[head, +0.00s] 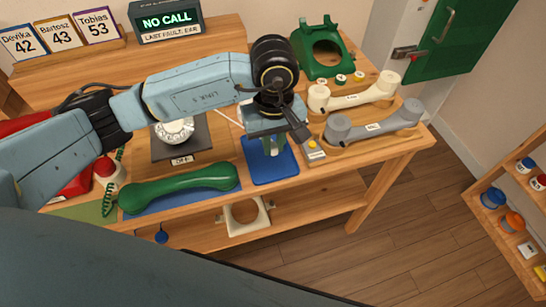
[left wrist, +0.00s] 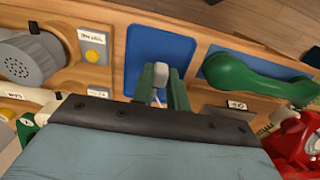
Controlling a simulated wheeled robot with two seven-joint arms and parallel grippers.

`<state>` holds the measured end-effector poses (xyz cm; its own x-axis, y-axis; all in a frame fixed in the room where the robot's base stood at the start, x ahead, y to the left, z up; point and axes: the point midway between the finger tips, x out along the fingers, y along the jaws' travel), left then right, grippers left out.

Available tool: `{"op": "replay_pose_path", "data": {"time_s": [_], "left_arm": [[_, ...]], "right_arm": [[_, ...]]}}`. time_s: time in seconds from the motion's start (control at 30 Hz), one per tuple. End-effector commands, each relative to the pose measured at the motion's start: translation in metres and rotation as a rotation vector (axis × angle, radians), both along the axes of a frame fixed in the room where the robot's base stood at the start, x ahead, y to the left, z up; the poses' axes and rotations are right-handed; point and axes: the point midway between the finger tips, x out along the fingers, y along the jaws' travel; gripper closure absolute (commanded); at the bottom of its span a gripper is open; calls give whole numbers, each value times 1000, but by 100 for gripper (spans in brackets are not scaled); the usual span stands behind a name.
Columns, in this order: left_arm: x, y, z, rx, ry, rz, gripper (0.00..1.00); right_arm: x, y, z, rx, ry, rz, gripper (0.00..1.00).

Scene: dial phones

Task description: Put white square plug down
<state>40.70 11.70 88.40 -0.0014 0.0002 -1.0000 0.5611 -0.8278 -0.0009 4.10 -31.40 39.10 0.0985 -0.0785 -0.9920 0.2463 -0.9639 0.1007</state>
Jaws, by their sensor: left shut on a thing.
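My left gripper (head: 268,143) is over the blue mat (head: 262,172) near the front edge of the wooden table. In the left wrist view its two green fingers (left wrist: 161,84) are shut on the white square plug (left wrist: 162,70), which shows between the fingertips against the blue mat (left wrist: 150,40). A pale cord trails from the plug between the fingers. I cannot tell whether the plug touches the mat. My right gripper is in neither view.
A green handset (head: 180,187) lies left of the blue mat. Grey (head: 372,123) and cream (head: 352,93) handsets lie to the right, with a small yellow-button plate (head: 313,151) between. A green phone housing (head: 322,48) stands behind. A dark pad with a white dial (head: 175,131) is at left.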

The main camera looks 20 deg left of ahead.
Motion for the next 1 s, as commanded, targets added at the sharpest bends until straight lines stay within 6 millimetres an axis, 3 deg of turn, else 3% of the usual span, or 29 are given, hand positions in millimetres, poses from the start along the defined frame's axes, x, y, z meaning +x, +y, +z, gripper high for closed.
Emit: {"op": "replay_pose_path", "data": {"time_s": [0.47, 0.83, 1.0], "left_arm": [[0, -1, -55, -1, 1, -1, 100], [0, 0, -57, 0, -2, -1, 100], [0, 0, -59, 0, -2, -1, 100]], "right_arm": [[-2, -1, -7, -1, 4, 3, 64], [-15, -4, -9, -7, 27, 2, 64], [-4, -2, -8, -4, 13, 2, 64]]}}
